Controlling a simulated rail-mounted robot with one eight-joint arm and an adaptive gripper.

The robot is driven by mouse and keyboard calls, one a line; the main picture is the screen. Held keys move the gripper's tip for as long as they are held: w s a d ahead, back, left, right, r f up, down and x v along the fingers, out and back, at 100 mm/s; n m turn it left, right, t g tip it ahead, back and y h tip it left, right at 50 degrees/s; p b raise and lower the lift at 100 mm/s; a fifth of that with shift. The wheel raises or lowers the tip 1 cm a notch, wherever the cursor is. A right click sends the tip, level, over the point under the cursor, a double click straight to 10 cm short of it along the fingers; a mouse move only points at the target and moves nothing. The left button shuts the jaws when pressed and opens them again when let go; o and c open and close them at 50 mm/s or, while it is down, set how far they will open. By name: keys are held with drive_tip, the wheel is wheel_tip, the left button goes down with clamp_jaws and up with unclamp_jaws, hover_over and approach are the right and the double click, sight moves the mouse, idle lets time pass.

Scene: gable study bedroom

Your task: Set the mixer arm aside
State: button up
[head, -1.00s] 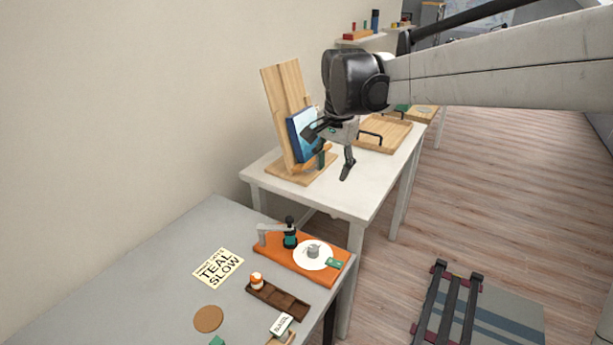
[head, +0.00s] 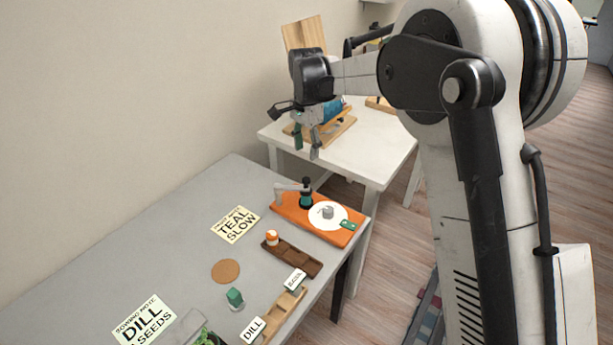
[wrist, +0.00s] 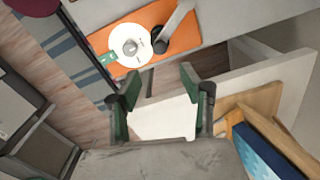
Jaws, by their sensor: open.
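The mixer stands on an orange board (head: 330,231) at the far right corner of the grey desk. It has a grey mixer arm (head: 288,187), a dark and teal post (head: 306,196), and a white round plate (head: 322,217) with a grey knob and green tag. The mixer arm points left from the post in the head view. In the wrist view the grey arm (wrist: 174,24) lies over the orange board (wrist: 100,40), beyond the fingertips. My gripper (head: 307,150) is open and empty, above and behind the board, apart from it; its fingers frame the lower wrist view (wrist: 157,76).
A white table (head: 365,160) behind holds a wooden stand (head: 304,38) with a blue book.

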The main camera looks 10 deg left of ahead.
sight(306, 178)
wheel_tip(306, 178, down, 11)
drive_tip(key=shift+r, duration=0.2)
idle(0.3)
clamp_jaws()
